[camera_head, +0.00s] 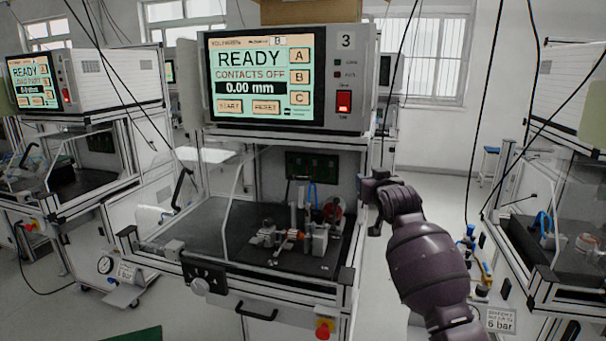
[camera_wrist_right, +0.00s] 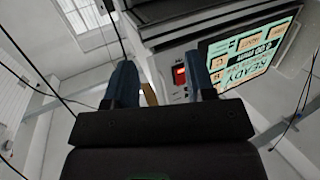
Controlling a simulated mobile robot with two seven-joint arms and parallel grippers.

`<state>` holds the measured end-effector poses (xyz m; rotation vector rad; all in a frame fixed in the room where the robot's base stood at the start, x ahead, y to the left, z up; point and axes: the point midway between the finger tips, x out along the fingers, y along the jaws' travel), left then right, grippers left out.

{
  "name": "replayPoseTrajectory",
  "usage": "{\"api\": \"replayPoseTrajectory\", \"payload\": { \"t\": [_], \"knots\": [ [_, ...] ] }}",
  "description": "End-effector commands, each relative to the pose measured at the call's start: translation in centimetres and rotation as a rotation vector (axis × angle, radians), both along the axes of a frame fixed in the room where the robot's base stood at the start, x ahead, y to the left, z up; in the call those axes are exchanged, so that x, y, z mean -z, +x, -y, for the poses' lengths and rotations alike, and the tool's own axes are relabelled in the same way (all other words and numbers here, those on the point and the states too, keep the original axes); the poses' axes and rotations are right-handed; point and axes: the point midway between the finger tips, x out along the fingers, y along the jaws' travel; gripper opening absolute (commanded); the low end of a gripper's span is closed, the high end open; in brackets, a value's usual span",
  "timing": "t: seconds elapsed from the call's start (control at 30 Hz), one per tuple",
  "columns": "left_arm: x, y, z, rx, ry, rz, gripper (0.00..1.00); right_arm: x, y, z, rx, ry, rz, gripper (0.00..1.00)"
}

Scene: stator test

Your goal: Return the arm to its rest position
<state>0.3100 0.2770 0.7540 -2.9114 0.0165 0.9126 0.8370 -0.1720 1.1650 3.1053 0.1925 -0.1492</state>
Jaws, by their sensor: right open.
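My right arm comes in from the lower right in the head view. Its gripper (camera_head: 372,190) is raised beside the right front post of the test station numbered 3, close to the power switch side of its screen box. In the right wrist view the two fingers of the right gripper (camera_wrist_right: 163,85) are apart with nothing between them. Beyond them is the tilted screen box with its red switch (camera_wrist_right: 180,75) and lit display (camera_wrist_right: 250,55). My left gripper is not in view.
The station's screen (camera_head: 262,72) reads READY, CONTACTS OFF, 0.00 mm. A fixture with metal parts (camera_head: 300,228) stands on its black bench (camera_head: 220,235). Similar stations stand left and right. An emergency stop (camera_head: 324,328) is at the front. Cables hang near the arm.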

Motion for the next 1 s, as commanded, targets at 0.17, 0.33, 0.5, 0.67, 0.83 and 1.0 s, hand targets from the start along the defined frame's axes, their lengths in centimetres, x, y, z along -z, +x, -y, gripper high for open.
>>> {"api": "replayPoseTrajectory", "payload": {
  "t": [0.17,0.33,0.5,0.67,0.83,1.0],
  "knots": [
    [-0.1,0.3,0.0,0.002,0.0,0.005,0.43,5.3,-4.4,1.7,0.0,-0.047,0.051,0.5],
    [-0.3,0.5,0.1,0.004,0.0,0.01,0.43,10.0,-9.1,2.9,0.0,-0.081,0.076,0.5],
    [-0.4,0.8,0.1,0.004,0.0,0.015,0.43,14.6,-14.3,4.1,0.001,-0.102,0.073,0.5],
    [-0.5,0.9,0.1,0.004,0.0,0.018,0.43,18.8,-19.6,5.1,0.006,-0.112,0.048,0.5],
    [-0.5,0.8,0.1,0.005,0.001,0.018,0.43,23.1,-25.5,6.1,0.015,-0.113,-0.008,0.5],
    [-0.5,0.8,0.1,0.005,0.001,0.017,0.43,27.5,-31.7,7.1,0.029,-0.11,-0.098,0.5]
  ]
}}
